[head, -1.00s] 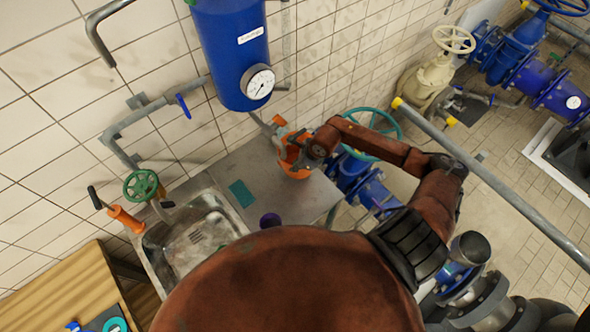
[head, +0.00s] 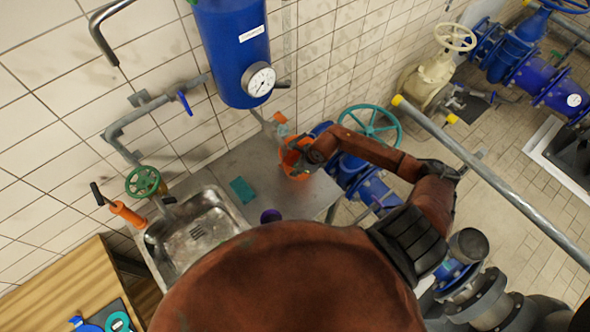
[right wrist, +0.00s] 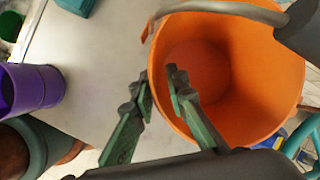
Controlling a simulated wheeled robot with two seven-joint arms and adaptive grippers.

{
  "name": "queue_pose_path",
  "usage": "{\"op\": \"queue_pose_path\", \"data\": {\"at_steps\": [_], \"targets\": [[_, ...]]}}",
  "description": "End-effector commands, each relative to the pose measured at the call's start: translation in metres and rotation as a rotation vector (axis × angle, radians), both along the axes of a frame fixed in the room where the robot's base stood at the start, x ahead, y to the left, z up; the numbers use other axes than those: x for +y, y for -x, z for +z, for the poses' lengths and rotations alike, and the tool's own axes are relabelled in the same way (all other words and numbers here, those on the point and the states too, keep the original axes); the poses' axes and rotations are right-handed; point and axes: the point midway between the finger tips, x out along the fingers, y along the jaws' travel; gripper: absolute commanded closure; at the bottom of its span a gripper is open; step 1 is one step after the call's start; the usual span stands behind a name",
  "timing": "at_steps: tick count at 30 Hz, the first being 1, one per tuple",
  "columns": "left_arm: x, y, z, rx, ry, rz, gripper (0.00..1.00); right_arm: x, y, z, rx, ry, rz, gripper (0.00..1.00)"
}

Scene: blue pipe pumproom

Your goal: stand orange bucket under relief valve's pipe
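The orange bucket (head: 298,174) stands on the grey worktop, beside the sink and near the tiled wall. The right wrist view looks down into the open bucket (right wrist: 255,80). My right gripper (right wrist: 158,82) has its green fingers apart at the bucket's near-left rim, one outside the wall and one over the opening. I cannot tell whether they touch it. A grey pipe (head: 262,121) slopes down behind the bucket from below the blue tank. A dark grey cylinder end (right wrist: 302,30) overlaps the bucket's upper right in the wrist view. My left gripper is not in view.
A purple cup (head: 270,216) and a teal block (head: 242,190) are on the worktop. The sink (head: 190,240) lies to the left. A blue valve with a teal handwheel (head: 370,124) stands close on the right. The blue tank (head: 230,50) hangs above.

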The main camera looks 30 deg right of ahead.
Motion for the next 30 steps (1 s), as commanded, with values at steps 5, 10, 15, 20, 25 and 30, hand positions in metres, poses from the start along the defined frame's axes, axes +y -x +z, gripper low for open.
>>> {"op": "queue_pose_path", "data": {"at_steps": [5, 10, 15, 20, 25, 30], "targets": [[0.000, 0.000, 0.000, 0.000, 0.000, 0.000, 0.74, 0.000, 0.000, 0.000, 0.000, 0.000, 0.000, 0.78], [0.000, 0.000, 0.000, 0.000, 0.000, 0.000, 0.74, 0.000, 0.000, 0.001, 0.000, 0.000, 0.000, 0.78], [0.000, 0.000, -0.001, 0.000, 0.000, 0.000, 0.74, -0.003, 0.002, 0.010, -0.003, 0.002, 0.000, 0.78], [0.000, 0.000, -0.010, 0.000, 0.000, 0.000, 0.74, -0.009, 0.013, 0.035, -0.004, 0.005, 0.002, 0.78], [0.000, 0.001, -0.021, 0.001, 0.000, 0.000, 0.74, -0.015, 0.026, 0.069, -0.002, 0.006, 0.003, 0.78], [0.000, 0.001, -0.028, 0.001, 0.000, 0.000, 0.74, -0.020, 0.037, 0.095, 0.000, 0.003, 0.001, 0.78]]}}
